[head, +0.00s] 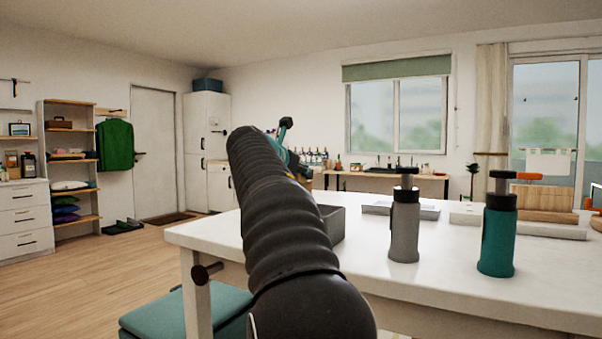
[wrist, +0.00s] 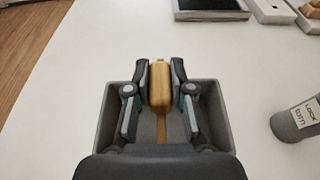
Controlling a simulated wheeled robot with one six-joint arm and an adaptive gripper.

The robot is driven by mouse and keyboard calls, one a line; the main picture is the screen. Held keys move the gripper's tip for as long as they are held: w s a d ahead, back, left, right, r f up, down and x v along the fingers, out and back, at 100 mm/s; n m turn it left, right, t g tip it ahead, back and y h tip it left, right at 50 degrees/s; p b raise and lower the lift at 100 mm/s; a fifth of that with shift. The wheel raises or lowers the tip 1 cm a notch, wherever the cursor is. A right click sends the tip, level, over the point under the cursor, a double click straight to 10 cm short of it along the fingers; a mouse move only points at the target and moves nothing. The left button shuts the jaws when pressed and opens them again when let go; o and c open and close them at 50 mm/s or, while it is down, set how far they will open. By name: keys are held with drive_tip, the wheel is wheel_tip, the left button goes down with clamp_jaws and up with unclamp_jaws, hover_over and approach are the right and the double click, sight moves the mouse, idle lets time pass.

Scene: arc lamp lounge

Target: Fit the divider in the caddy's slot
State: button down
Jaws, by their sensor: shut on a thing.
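The caddy (wrist: 101,135) is a grey open box on the white table; its right part shows beside my arm in the head view (head: 332,224). In the wrist view my gripper (wrist: 160,88) is shut on the divider (wrist: 160,84), gripping its tan, rounded upper part. A thin tan strip of the divider runs down from there toward the near side of the caddy. The gripper and divider are over the caddy opening. The slot is hidden, and I cannot tell whether the divider's lower edge is in it. My arm covers most of the gripper in the head view.
A grey bottle (head: 405,228) and a teal bottle (head: 498,232) stand on the table (head: 450,277) to the right. A dark-topped tray (wrist: 210,8) lies beyond the caddy. A teal-topped seat (head: 165,312) is below the table's left end. Tabletop left of the caddy is clear.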

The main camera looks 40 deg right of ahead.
drive_tip(key=shift+f+b, duration=1.9)
drive_tip(key=shift+f, duration=1.3)
drive_tip(key=c, duration=0.9)
unclamp_jaws()
drive_tip(key=shift+c, duration=0.2)
drive_tip(key=v, duration=1.2)
drive_tip(key=shift+w, duration=0.1)
